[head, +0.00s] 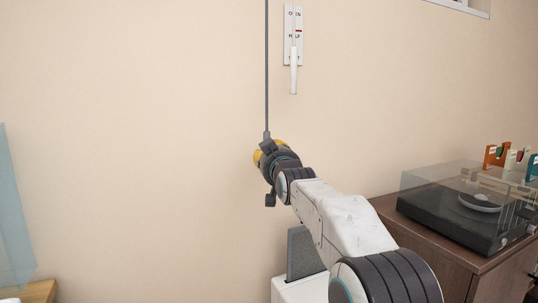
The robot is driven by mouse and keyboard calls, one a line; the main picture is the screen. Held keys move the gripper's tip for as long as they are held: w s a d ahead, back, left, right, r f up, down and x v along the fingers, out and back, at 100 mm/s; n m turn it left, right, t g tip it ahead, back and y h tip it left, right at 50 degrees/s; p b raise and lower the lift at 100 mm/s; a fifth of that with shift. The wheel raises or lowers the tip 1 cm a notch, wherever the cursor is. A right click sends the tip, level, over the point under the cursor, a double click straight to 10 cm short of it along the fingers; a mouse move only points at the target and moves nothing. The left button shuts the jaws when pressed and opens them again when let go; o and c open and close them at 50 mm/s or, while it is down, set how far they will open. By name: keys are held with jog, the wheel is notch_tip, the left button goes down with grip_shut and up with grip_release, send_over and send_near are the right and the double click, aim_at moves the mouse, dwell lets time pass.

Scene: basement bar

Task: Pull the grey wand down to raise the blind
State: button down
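The grey wand (266,70) hangs as a thin, straight vertical rod against the wall, and its top runs out of the picture. Its lower end widens at a small grey fitting and meets the front of my gripper (268,150). My gripper is seen from behind, with yellow parts showing on either side of it. Its dark body and my wrist hide the fingertips and whatever is between them. I cannot tell whether it is shut on the wand. The blind is not clearly in view.
A white plate (288,22) with lettering, a red mark and a hanging white rod (294,78) is right of the wand. A wooden cabinet (440,262) with a turntable (455,215) under a clear cover stands at right. The wall left of the wand is bare.

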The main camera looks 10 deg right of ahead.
jog(key=c, duration=1.3)
grip_release()
jog(key=shift+a+f, duration=0.15)
jog(key=shift+f, duration=0.2)
jog(key=o, duration=0.4)
jog(key=shift+r, duration=0.15)
jog(key=shift+s, duration=0.1)
jog(key=shift+s, duration=5.95)
